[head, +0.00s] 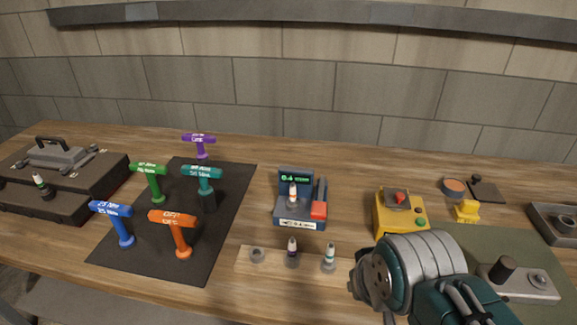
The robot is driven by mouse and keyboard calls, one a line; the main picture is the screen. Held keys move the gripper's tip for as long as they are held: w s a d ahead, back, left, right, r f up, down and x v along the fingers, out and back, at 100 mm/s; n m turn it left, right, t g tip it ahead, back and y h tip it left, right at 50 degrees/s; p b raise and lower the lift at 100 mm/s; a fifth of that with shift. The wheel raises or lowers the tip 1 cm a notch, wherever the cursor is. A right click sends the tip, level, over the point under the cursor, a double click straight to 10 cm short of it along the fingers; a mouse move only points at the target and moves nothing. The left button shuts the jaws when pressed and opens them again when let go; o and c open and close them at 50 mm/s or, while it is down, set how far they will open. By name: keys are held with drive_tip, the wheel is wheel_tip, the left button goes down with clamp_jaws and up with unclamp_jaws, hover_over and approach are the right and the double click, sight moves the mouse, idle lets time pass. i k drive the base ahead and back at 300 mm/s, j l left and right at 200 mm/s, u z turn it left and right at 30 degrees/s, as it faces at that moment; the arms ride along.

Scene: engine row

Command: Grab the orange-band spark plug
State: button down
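A spark plug (292,194) stands upright on the grey tester (301,223) in the middle of the bench; its band looks brownish-orange but is small. A plug with a purple band (292,251) and one with a teal band (329,257) stand in a wooden strip (269,272) in front. A plug with a green band (40,184) stands on the dark case at the left. The end of my arm is at the lower right, to the right of these plugs and apart from them. My gripper's fingers cannot be made out.
Several coloured T-handles, including an orange one (179,236), stand on and around a black mat (143,262). A yellow box (398,214) with a red button stands right of the tester. A dark toolbox (57,176) is at far left. An empty grey ring (257,255) sits on the strip.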

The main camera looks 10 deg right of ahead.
sight(292, 200)
drive_tip(key=k+j, duration=0.1)
drive_tip(key=j, duration=1.05)
drive_tip(key=i+j+z, duration=0.1)
drive_tip(key=i+j, duration=0.35)
